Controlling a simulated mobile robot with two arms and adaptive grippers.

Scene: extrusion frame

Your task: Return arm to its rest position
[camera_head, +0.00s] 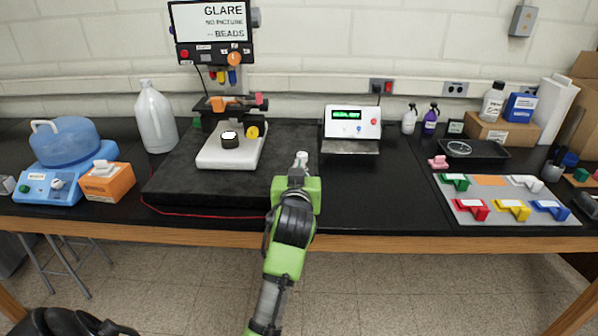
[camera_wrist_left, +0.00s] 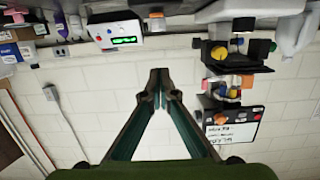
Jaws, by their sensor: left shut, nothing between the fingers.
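My left arm reaches up from the bottom middle of the head view, green and dark grey. The gripper is shut and empty. My right gripper is in neither view.
The white display box (camera_head: 352,125) stands just right of the gripper. A white-based instrument (camera_head: 228,152) stands on the dark mat (camera_head: 180,185) to the left, beside a white jug (camera_head: 156,118). A grey board (camera_head: 455,190) with coloured parts lies right. Bare bench (camera_head: 370,190) lies between.

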